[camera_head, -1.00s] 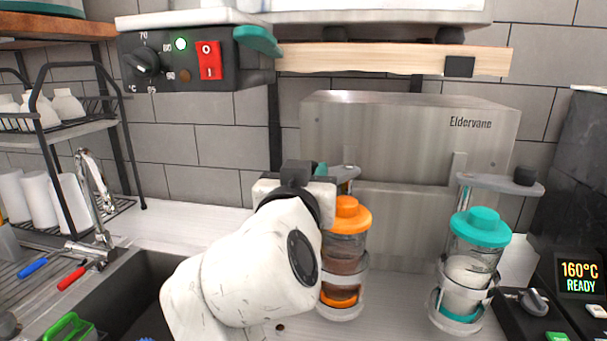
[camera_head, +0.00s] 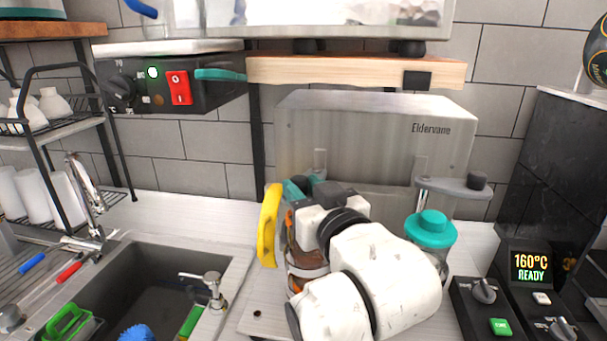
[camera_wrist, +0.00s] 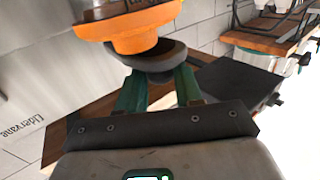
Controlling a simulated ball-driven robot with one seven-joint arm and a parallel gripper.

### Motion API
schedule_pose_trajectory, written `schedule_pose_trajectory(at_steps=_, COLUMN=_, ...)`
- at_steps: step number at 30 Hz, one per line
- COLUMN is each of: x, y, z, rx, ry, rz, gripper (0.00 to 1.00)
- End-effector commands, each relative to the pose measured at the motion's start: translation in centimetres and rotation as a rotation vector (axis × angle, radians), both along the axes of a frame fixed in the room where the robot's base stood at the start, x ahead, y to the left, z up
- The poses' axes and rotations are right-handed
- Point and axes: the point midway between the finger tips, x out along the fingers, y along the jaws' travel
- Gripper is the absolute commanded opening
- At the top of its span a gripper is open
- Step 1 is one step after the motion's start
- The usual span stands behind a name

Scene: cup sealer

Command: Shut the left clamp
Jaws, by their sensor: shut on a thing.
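The left clamp is mostly hidden behind my arm in the head view. In the wrist view its dark round knob (camera_wrist: 152,62) sits between my teal fingertips, close to an orange lid (camera_wrist: 135,32). My gripper (camera_wrist: 157,80) is shut on this knob. In the head view my gripper (camera_head: 297,188) is at the left jar (camera_head: 306,262), which is partly covered by my arm. The steel Eldervane machine (camera_head: 370,135) stands behind. The right clamp (camera_head: 447,187) has a grey arm and dark knob above a jar with a teal lid (camera_head: 431,229).
A yellow curved piece (camera_head: 268,225) stands upright left of the left jar; I cannot tell what it belongs to. A sink (camera_head: 140,280) is at the left, with a soap dispenser (camera_head: 208,287). A control box (camera_head: 530,275) is at the right. A wooden shelf (camera_head: 350,72) hangs above.

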Motion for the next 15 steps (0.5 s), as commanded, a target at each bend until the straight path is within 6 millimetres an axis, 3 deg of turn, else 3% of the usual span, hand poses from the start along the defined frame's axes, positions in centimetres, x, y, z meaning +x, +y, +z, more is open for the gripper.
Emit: schedule_pose_trajectory(at_steps=15, x=0.2, y=-1.4, z=-0.1, rx=0.001, ry=0.003, rz=0.199, gripper=0.00)
